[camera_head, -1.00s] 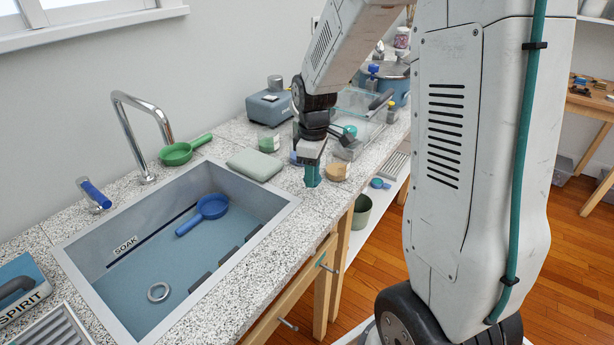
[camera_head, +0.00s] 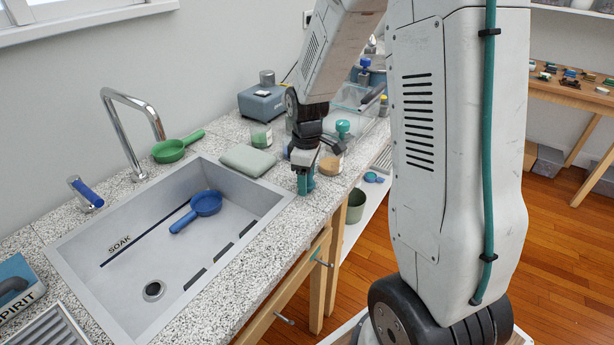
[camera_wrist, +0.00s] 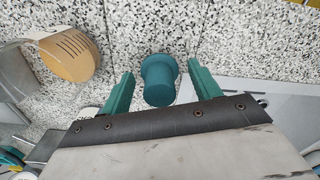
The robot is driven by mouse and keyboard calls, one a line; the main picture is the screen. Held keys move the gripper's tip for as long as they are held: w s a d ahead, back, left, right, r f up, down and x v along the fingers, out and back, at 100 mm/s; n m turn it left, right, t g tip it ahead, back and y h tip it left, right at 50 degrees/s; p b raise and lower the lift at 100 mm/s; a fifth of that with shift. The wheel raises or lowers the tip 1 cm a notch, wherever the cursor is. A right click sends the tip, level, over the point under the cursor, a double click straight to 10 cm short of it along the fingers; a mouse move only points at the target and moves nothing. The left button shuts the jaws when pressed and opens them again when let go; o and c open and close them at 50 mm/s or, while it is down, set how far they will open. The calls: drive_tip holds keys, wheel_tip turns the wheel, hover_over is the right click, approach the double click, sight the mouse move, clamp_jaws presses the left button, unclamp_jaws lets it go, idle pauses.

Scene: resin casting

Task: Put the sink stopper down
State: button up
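The sink stopper, a teal round plug with a wider rim (camera_wrist: 159,80), shows in the wrist view over the speckled counter. My gripper (camera_wrist: 161,70) is open, with one teal finger on either side of the stopper and a visible gap on each side. In the head view my gripper (camera_head: 305,184) is low at the counter's front edge, right of the sink; I cannot make out the stopper there. The sink (camera_head: 135,285) is empty of water, with its round drain (camera_head: 154,290) uncovered. A blue ladle (camera_head: 205,204) lies in it.
A grey-green sponge or pad (camera_head: 248,160) lies beside the sink. A green ladle (camera_head: 172,150) is behind it. A jar with amber contents (camera_head: 331,165) stands close to my gripper. A blue-grey device (camera_head: 262,104) stands at the back.

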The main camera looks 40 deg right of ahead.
wheel_tip(320, 180, up, 11)
drive_tip(key=shift+r, duration=0.15)
drive_tip(key=s+a+r+m, duration=0.3)
drive_tip(key=s+a+r, duration=0.4)
drive_tip(key=s, duration=0.4)
drive_tip(key=s+a+m, duration=0.1)
drive_tip(key=s+m, duration=0.1)
drive_tip(key=s, duration=0.5)
drive_tip(key=s+a+r+m+t, duration=0.1)
drive_tip(key=s+a+m, duration=0.1)
drive_tip(key=s, duration=0.4)
drive_tip(key=shift+s+a+m, duration=0.15)
drive_tip(key=shift+s+m, duration=0.25)
drive_tip(key=shift+m, duration=0.1)
drive_tip(key=shift+r, duration=0.1)
drive_tip(key=shift+c, duration=0.3)
